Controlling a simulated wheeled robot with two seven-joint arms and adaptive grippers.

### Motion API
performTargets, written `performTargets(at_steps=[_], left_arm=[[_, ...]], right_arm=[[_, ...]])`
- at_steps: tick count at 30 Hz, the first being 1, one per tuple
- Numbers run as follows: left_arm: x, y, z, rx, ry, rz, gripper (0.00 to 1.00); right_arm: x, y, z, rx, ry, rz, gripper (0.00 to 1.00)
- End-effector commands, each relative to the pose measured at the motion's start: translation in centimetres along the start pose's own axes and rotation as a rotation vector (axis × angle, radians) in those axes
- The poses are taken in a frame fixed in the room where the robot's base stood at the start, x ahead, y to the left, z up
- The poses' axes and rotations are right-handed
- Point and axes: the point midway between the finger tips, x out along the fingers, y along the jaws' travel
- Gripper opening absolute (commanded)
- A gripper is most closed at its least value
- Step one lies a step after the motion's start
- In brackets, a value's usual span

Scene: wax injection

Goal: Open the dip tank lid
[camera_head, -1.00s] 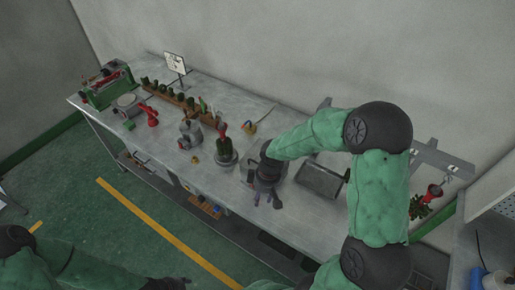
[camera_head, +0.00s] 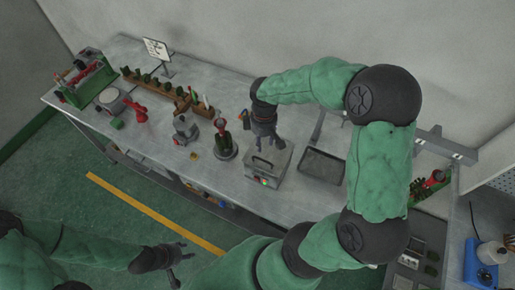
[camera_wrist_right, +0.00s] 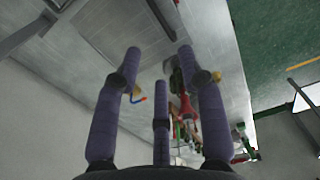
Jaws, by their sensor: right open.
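The dip tank appears to be the grey metal box (camera_head: 278,174) on the bench, with small coloured controls on its front. Its flat lid (camera_head: 262,163) seems closed, with a dark handle-like shape on top. My right gripper (camera_head: 266,140) is above and just behind the box, fingers pointing down; contact cannot be told. In the right wrist view its purple fingers (camera_wrist_right: 160,75) are spread apart with nothing between them. My left gripper (camera_head: 172,270) is low at the front, away from the bench; its finger state is unclear.
A shallow grey tray (camera_head: 322,167) sits right of the box. A grey machine (camera_head: 184,128), a wooden rack (camera_head: 165,94) and a green machine (camera_head: 86,80) are further left. The bench front is mostly clear.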

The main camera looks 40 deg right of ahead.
Motion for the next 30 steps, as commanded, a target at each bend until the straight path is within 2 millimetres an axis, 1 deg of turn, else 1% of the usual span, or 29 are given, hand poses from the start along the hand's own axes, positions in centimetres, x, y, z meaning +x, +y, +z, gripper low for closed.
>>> performTargets(at_steps=[5, 12, 15, 21, 30], left_arm=[[0.0, 0.0, 0.1, 0.0, -0.002, 0.0, 0.4], [0.1, -0.1, 0.0, 0.0, -0.001, 0.0, 0.4], [0.2, -0.1, 0.0, 0.0, -0.001, 0.0, 0.4], [0.2, -0.1, 0.0, 0.0, -0.001, 0.0, 0.4], [0.2, -0.1, 0.0, 0.0, -0.001, 0.0, 0.4]], right_arm=[[2.6, -0.2, 0.1, 0.0, -0.004, -0.005, 0.4], [6.9, -0.1, 0.1, 0.001, -0.003, -0.004, 0.4], [8.3, -0.1, 0.1, 0.0, -0.003, -0.004, 0.4], [10.0, -0.1, 0.0, 0.0, -0.002, -0.002, 0.4], [10.3, -0.1, 0.0, 0.0, 0.001, -0.001, 0.4]])
